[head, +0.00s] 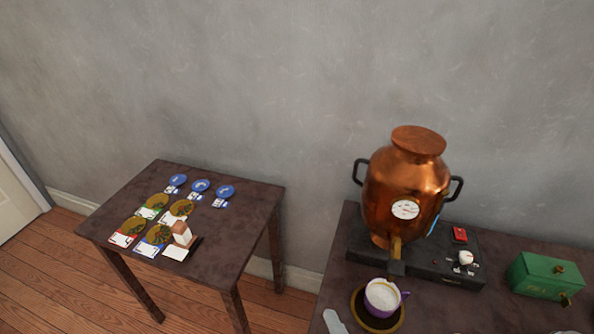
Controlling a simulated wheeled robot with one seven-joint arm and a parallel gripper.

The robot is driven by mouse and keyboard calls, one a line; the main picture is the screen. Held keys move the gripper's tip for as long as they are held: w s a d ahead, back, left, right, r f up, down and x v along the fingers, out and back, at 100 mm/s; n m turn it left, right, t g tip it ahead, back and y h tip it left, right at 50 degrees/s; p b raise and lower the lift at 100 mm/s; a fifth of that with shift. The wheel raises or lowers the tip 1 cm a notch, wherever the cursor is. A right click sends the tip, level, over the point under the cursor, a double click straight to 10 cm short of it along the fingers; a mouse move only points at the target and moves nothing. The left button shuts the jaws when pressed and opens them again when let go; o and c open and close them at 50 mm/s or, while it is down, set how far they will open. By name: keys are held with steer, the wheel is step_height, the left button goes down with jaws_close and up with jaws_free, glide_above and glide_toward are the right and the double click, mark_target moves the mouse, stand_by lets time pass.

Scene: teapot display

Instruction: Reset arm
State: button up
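My gripper and arm do not show in the head view, so I cannot see their pose or whether the gripper holds anything. A copper urn (390,190) with a round white dial and two dark handles stands on a black base (455,270) on the right table. A purple cup (382,297) with pale contents sits on a dark saucer (358,314) below the urn's tap. A pale grey, rounded object (335,322) lies left of the saucer, cut off by the bottom edge.
A small dark table (240,188) at the left bears several blue discs, larger patterned discs with cards, and a small white and brown block (182,234). A green box (545,276) stands at the far right. A gap with floor separates the tables; a grey wall is behind.

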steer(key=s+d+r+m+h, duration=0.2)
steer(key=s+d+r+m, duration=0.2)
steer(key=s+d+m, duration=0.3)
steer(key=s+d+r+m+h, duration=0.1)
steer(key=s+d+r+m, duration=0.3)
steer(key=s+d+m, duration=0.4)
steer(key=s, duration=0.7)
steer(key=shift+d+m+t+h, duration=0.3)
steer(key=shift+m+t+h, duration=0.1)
